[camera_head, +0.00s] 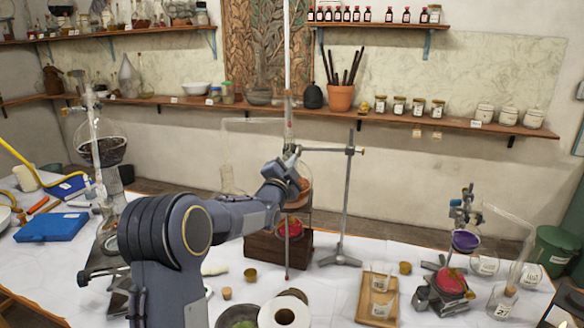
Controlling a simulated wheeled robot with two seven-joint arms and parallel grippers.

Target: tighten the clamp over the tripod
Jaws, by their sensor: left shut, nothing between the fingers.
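My left arm reaches in from the bottom, and its gripper (293,158) is at the upper middle, shut with nothing between its fingers. It is at the near end of a horizontal clamp rod (325,150), which runs to a metal stand (347,195) on the right. The clamp's jaws and screw are mostly hidden behind the gripper; I cannot tell whether it touches them. Below is a round flask with orange-brown contents (303,190), partly covered by my arm. The tripod under it is hard to make out, around a red-topped item (290,228) by a wooden block (265,248). My right gripper is not in view.
A tall thin glass tube (287,60) rises above the gripper. A second clamp stand with a purple flask (465,240) is at the right, near a wooden tray (378,297). Wall shelves (440,118) hold jars behind.

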